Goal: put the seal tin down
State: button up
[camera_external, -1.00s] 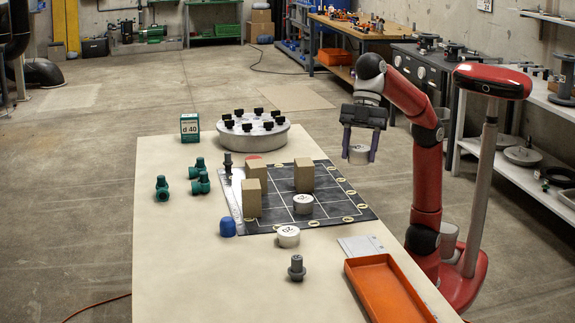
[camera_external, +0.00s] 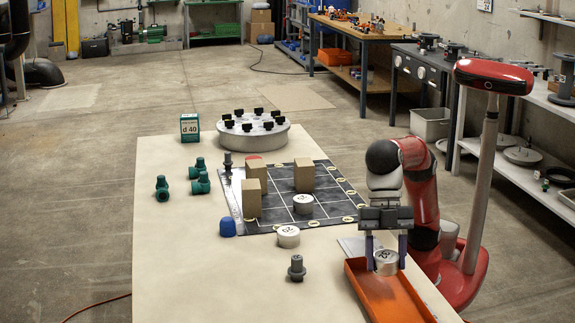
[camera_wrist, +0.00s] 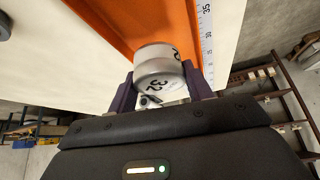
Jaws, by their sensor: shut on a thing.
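My gripper (camera_external: 386,258) is shut on a round silver seal tin (camera_external: 386,263) with a marked lid. The tin is over the far end of the orange tray (camera_external: 395,300); I cannot tell whether it touches the tray floor. In the wrist view the tin (camera_wrist: 158,65), labelled 32, sits between the two dark fingers, with the orange tray (camera_wrist: 125,20) behind it. Two similar tins stand elsewhere: one on the black grid mat (camera_external: 303,204) and one on the table just in front of the mat (camera_external: 288,237).
Three tan blocks, including one (camera_external: 304,176), stand on the grid mat (camera_external: 275,213). A blue cap (camera_external: 227,227), a grey fitting (camera_external: 297,268) and green fittings (camera_external: 162,188) are on the table. A round flange (camera_external: 253,136) stands at the back. The table's front left is clear.

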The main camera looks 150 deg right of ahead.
aim_at(382, 292)
jog(key=shift+f+b, duration=0.95)
jog(key=shift+f, duration=1.8)
jog(key=shift+f, duration=0.2)
jog(key=o, duration=0.7)
jog(key=shift+s+d+r, duration=0.1)
jog(key=shift+s+r, duration=0.05)
jog(key=shift+r, duration=0.4)
jog(key=p+v, duration=0.2)
jog(key=v, duration=0.9)
jog(key=shift+s+d, duration=0.1)
